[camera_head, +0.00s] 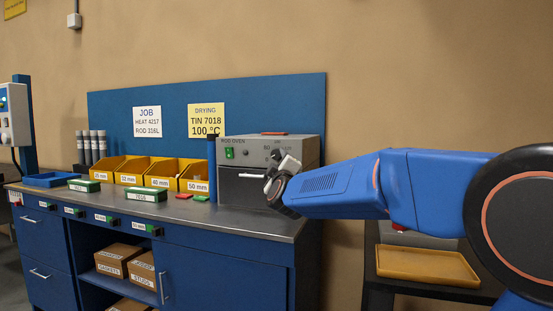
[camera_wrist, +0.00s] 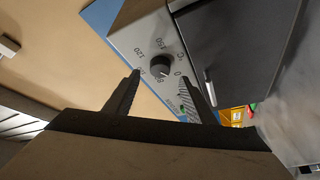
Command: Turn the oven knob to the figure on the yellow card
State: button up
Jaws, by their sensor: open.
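The yellow card (camera_head: 206,120) on the blue back board reads "DRYING TIN 7018 100 °C". The grey rod oven (camera_head: 240,187) stands on the bench's right end. Its black round knob (camera_wrist: 160,67) shows in the wrist view, with dial figures such as 150, 120 and 80 around it. The way the knob points is too small to tell. My gripper (camera_wrist: 158,75) is open and empty, its fingertips apart on either side of the knob in the picture; contact cannot be told.
The oven front has a green switch (camera_head: 230,153) and a door handle (camera_head: 250,176). A red item (camera_head: 274,133) lies on top. Yellow bins (camera_head: 160,174) and small green boxes are to the left. A yellow tray (camera_head: 425,266) is at right.

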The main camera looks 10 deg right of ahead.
aim_at(276, 155)
jog(key=shift+x, duration=2.4)
jog(key=c, duration=1)
